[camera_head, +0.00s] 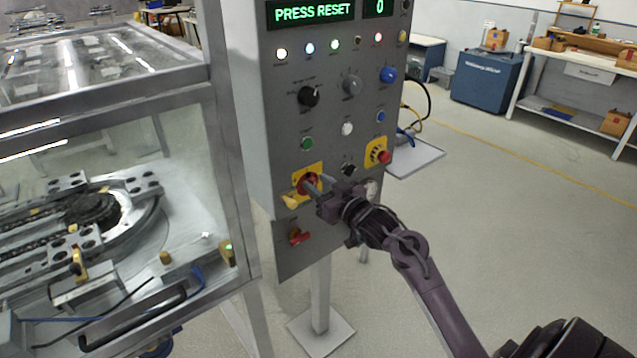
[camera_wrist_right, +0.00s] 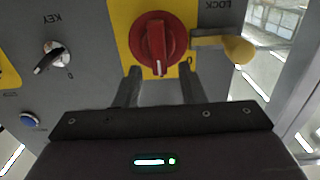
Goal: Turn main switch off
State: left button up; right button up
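The main switch, a red rotary knob on a yellow plate, shows in the head view (camera_head: 308,183) on the grey panel, partly hidden by my right gripper (camera_head: 322,187). In the right wrist view the knob (camera_wrist_right: 157,38) sits at the upper middle, with its grip ridge running up and down in the picture. Printed letters there, such as LOCK, appear upside down. In that view the right gripper (camera_wrist_right: 160,85) is open, its two fingers apart just below the knob and pointing towards it. Nothing is between them. Contact with the knob cannot be told. My left gripper is not in view.
A yellow lock lever (camera_wrist_right: 235,48) sticks out beside the knob. A key switch (camera_wrist_right: 52,58) is on its other side. The red emergency button (camera_head: 383,157) and another red switch (camera_head: 299,237) are close by. A glass-walled machine enclosure (camera_head: 110,130) stands at the left.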

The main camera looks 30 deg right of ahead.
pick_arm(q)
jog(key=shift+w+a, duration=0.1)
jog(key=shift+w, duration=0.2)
pick_arm(e)
jog(key=shift+w, duration=0.1)
grip_shut()
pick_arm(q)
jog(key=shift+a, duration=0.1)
